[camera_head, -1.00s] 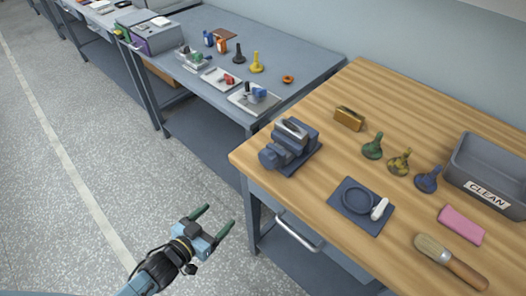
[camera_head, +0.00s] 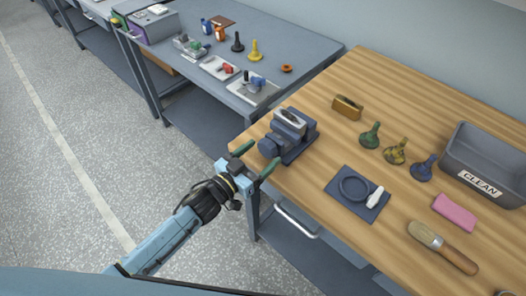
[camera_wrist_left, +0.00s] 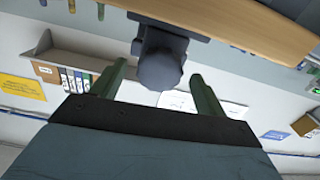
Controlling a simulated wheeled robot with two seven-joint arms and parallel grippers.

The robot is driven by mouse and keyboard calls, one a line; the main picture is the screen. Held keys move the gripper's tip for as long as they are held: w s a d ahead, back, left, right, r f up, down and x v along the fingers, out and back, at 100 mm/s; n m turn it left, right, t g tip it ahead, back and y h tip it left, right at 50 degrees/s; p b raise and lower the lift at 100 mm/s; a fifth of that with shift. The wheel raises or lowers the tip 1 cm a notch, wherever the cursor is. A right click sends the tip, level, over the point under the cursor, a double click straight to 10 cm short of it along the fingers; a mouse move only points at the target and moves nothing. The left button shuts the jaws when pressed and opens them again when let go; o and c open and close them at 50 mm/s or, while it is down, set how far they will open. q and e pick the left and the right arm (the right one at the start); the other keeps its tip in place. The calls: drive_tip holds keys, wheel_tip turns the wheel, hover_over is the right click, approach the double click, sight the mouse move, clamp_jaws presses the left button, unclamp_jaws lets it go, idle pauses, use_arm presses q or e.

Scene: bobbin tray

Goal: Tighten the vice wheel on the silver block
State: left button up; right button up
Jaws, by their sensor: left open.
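The dark blue-grey vice (camera_head: 298,138) stands at the near left corner of the wooden bench, with the silver block (camera_head: 289,119) in its jaws. Its round wheel (camera_head: 268,148) sticks out toward the lower left, past or at the bench edge. My left gripper (camera_head: 255,162) is open and empty just short of the wheel, its green fingers spread and pointing at it. In the left wrist view the wheel (camera_wrist_left: 160,70) shows between the two open fingers (camera_wrist_left: 158,85); I cannot tell whether they touch it. My right gripper is out of view.
On the wooden bench (camera_head: 310,92) are a brass block (camera_head: 347,107), several coloured bobbin-like pieces, a blue mat (camera_head: 343,207) with a ring, a pink cloth (camera_head: 455,212), a brush (camera_head: 442,246) and a grey CLEAN bin (camera_head: 464,150). A grey bench stands behind.

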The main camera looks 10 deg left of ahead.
use_arm(q)
drive_tip(key=shift+x, duration=0.8)
drive_tip(key=shift+c, duration=0.4)
drive_tip(key=c, duration=0.9)
drive_tip(key=shift+m, duration=0.3)
drive_tip(key=m, duration=0.2)
drive_tip(key=shift+m, duration=2.2)
drive_tip(key=shift+a, duration=0.1)
